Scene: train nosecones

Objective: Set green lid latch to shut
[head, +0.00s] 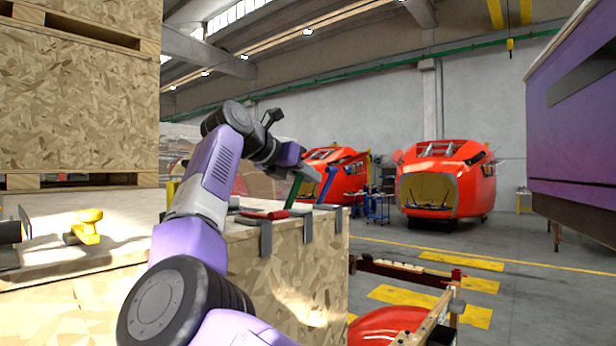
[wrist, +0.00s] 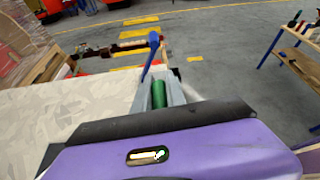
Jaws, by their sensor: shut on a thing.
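The green lid latch (head: 293,190) stands raised, tilted a little, at the edge of the wooden crate lid. Its grey bracket (head: 308,229) hangs over the crate's side. My gripper (head: 301,172) is at the latch's upper end. In the wrist view the green handle (wrist: 159,94) lies between the grey fingers of my gripper (wrist: 160,88), which is shut on it. The fingers and purple hand hide part of the handle and its base.
A blue latch (head: 327,185) stands raised just beyond the green one. A red latch (head: 265,214) lies flat on the nearer side. A yellow tool (head: 86,227) rests on the wooden surface at left.

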